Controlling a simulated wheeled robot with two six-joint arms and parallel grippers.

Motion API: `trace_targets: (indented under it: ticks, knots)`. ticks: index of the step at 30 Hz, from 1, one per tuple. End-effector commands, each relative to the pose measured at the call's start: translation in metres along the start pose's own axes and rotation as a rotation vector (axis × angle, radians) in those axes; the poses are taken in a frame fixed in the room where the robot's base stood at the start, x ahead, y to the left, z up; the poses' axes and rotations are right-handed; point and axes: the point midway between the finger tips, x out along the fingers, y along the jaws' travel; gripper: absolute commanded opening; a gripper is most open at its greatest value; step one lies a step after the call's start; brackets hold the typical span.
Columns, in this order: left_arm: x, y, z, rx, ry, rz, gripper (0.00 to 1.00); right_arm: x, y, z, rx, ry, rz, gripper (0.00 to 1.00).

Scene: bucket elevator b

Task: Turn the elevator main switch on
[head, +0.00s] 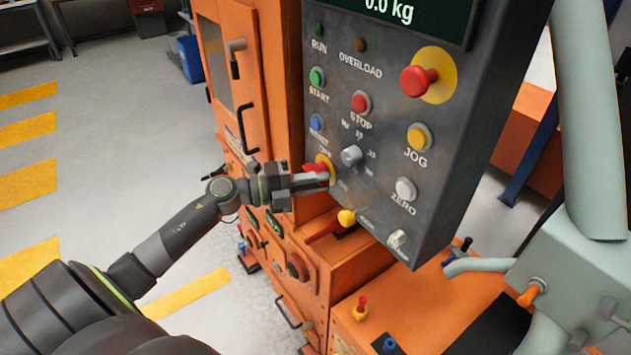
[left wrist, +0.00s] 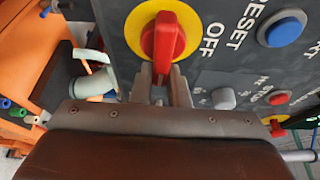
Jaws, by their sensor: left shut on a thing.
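The main switch is a red rotary handle (head: 316,167) on a yellow plate, low on the left side of the grey control panel (head: 420,140). In the left wrist view the red handle (left wrist: 163,38) stands in line with the gripper, with the word OFF beside the yellow disc (left wrist: 190,20). My left gripper (head: 322,179) is at the switch, its two fingers (left wrist: 163,85) shut on the lower end of the red handle. In the head view the gripper hides part of the switch and its lettering. My right gripper is not in view.
The panel also carries a grey knob (head: 351,155) close to the switch, a blue RESET button (head: 317,122), a red STOP button (head: 361,102) and a large red emergency button (head: 418,80). The orange machine (head: 270,60) stands behind. Open floor lies to the left.

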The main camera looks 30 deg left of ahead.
Motion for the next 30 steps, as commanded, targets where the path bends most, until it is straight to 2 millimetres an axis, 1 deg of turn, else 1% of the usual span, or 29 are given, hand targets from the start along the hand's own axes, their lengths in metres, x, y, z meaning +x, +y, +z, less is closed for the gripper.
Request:
trace_targets:
  ticks: [2,3,7,21,26,30]
  knots:
    - [-0.001,0.002,0.000,0.002,0.001,0.004,0.00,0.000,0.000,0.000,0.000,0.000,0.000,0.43]
    - [-0.001,0.002,0.000,0.002,0.001,0.004,0.18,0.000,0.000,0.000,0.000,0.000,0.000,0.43]
    - [-0.001,0.002,0.000,0.001,0.001,0.003,0.35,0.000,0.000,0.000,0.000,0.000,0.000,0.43]
    - [-0.002,0.001,0.000,0.001,0.000,0.002,0.36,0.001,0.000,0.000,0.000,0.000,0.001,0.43]
    - [-0.016,0.003,0.000,0.002,0.001,0.004,0.36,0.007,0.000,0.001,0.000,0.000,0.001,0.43]
    - [-0.035,0.004,0.000,0.002,0.001,0.008,0.36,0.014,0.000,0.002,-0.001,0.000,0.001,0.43]
